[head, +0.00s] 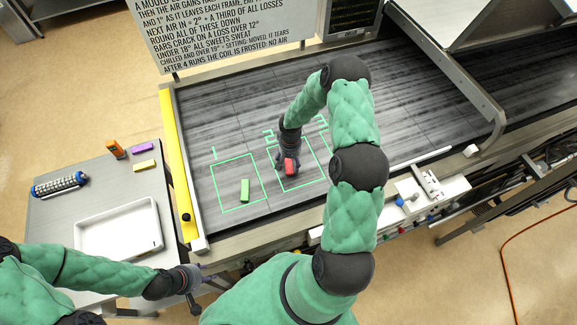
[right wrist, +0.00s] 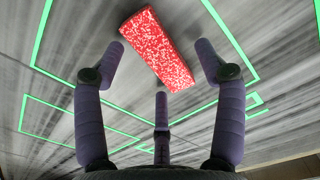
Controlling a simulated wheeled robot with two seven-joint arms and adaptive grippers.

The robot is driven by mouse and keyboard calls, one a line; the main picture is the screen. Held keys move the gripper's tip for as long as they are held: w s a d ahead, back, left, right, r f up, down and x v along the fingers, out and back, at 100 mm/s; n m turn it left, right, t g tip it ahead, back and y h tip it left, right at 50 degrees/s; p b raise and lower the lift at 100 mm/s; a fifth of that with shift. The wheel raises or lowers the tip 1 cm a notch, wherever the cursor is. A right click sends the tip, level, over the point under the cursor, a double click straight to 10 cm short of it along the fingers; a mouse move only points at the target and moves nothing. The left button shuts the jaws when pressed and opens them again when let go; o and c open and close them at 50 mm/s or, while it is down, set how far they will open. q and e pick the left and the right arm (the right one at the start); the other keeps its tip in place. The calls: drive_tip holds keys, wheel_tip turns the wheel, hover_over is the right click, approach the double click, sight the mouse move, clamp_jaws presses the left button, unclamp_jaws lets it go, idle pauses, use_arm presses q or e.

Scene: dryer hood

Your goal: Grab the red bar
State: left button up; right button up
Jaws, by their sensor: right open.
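The red bar (head: 291,167) lies on the dark belt inside the middle green outlined square. In the right wrist view the speckled red bar (right wrist: 157,48) lies just beyond my open fingers, tilted, with clear space around it. My right gripper (head: 286,163) is right at the bar in the head view, partly covering it. In the right wrist view my right gripper (right wrist: 161,75) has its fingers spread, with nothing between them. My left gripper (head: 191,279) is at the lower left, past the side table's front edge; its fingers are too small to read.
A green bar (head: 245,190) lies in the left outlined square. A yellow rail (head: 174,150) edges the belt (head: 215,110). The side table (head: 60,215) holds a white tray (head: 119,228), purple bar (head: 142,148), yellow bar (head: 144,165), orange bottle (head: 115,149) and roller (head: 59,185).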

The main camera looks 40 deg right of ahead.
drive_tip(key=shift+f, duration=0.3)
drive_tip(key=shift+r, duration=0.1)
drive_tip(key=c, duration=1.2)
drive_tip(key=shift+r, duration=0.1)
drive_tip(key=shift+c, duration=0.2)
